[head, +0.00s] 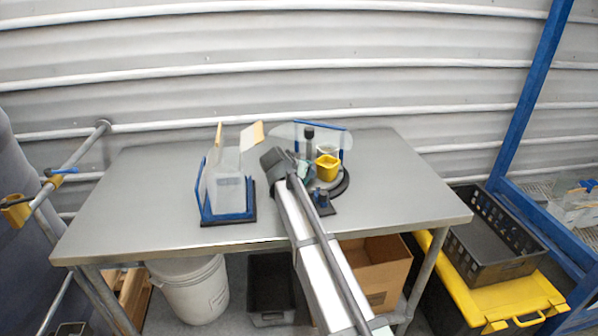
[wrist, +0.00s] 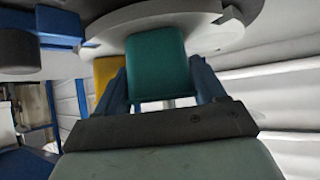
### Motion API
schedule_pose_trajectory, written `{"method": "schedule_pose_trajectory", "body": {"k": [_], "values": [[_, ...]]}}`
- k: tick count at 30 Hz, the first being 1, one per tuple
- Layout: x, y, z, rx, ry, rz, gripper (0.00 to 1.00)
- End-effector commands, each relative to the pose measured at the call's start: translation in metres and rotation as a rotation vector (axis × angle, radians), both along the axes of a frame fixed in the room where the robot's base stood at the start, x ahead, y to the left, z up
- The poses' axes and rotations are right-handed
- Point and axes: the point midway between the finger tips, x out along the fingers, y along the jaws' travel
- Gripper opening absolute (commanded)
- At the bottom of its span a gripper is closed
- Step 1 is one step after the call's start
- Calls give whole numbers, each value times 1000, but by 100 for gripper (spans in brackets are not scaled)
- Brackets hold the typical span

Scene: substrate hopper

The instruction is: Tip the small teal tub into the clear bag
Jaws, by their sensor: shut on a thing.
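The small teal tub (wrist: 158,52) is between the two blue fingers of my gripper (wrist: 158,78) in the wrist view, and they are shut on its sides. In the head view my arm and hand mostly hide the tub; a little teal (head: 309,184) shows beside the yellow tub. I cannot tell whether the tub rests on the round stand or is just above it. The clear bag (head: 228,185) stands upright in a blue holder on the table, left of my gripper and apart from it. Cream flaps show at its top.
A small blue-and-black piece (head: 321,201) is in front. The table's left and right sides (head: 400,185) are bare.

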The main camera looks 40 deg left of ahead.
Motion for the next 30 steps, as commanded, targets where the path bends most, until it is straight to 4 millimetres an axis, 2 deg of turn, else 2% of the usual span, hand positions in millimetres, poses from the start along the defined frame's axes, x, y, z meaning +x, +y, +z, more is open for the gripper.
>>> {"method": "schedule_pose_trajectory", "body": {"k": [8,30], "values": [[0,0,9,0,-1,0,45],[0,0,56,1,-1,1,45]]}}
